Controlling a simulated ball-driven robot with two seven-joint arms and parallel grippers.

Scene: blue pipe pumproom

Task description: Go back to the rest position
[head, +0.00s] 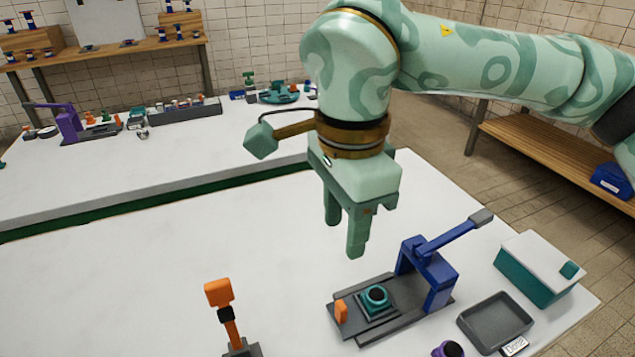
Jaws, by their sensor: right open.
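My right gripper (345,232) hangs in the middle of the head view, pointing down above the white table. Its two green fingers are apart with nothing between them. My right arm comes in from the upper right. The gripper is above and behind a dark fixture plate (412,314) and touches nothing that I can see. A teal round part with a black top (376,296) sits in a square holder on that plate. My left gripper is not in the head view.
A blue lever press (428,272) stands right of the gripper, its handle reaching up right. An orange-topped post (222,303), grey tray (495,320) and teal-white box (537,267) stand near the front. The table's left part is clear. A second table (190,145) stands behind.

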